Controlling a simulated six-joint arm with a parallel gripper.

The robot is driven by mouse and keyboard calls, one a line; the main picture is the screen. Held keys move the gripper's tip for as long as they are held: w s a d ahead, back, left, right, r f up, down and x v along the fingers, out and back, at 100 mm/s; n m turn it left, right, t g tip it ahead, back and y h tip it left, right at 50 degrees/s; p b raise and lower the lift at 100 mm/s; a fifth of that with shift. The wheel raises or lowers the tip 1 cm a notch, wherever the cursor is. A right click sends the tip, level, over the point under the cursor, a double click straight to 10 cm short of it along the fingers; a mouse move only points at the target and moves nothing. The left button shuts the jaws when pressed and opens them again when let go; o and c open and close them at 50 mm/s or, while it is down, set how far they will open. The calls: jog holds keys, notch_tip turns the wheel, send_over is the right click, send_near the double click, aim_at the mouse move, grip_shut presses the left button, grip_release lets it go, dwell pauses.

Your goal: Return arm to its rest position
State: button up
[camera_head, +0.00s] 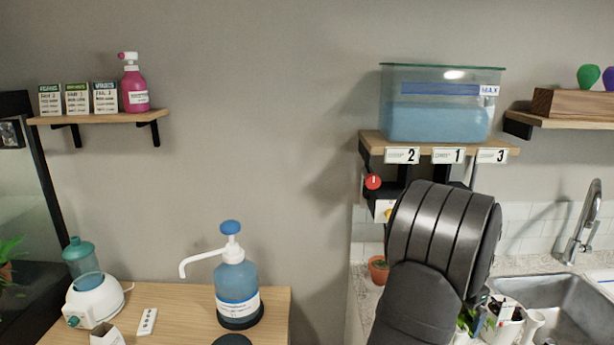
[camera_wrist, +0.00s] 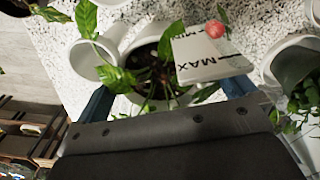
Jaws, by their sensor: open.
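My gripper (camera_wrist: 168,92) is open in the wrist view, with one blue finger on each side of the picture. A white pot with a leafy green plant (camera_wrist: 150,75) shows beyond and between the fingers; I cannot tell how far away it is. A white card marked MAX (camera_wrist: 205,62) and a red round thing (camera_wrist: 216,29) are at the pot's right side. In the head view my dark arm rises at the lower right, over the counter, and hides my gripper.
A blue water tank (camera_head: 437,120) stands on a shelf (camera_head: 375,143) with numbered tags, behind my arm. A sink (camera_head: 560,300) with a tap (camera_head: 585,225) is at right. A blue pump bottle (camera_head: 238,290) stands on the wooden table (camera_head: 180,300). More white pots (camera_wrist: 295,60) crowd the speckled counter (camera_wrist: 150,10).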

jog(key=s+d+r, duration=0.4)
jog(key=s+r, duration=0.6)
jog(key=r, duration=0.3)
jog(key=w+a+n, duration=0.2)
jog(key=w+a, duration=0.3)
jog(key=a, duration=0.4)
jog(key=w+a+n, duration=0.2)
jog(key=w+a, duration=0.3)
jog(key=a, duration=0.5)
jog(key=w+a+n, duration=0.3)
jog(key=w+a, duration=0.2)
jog(key=a, duration=0.4)
jog(key=shift+w+a, duration=0.2)
jog(key=shift+w, duration=0.15)
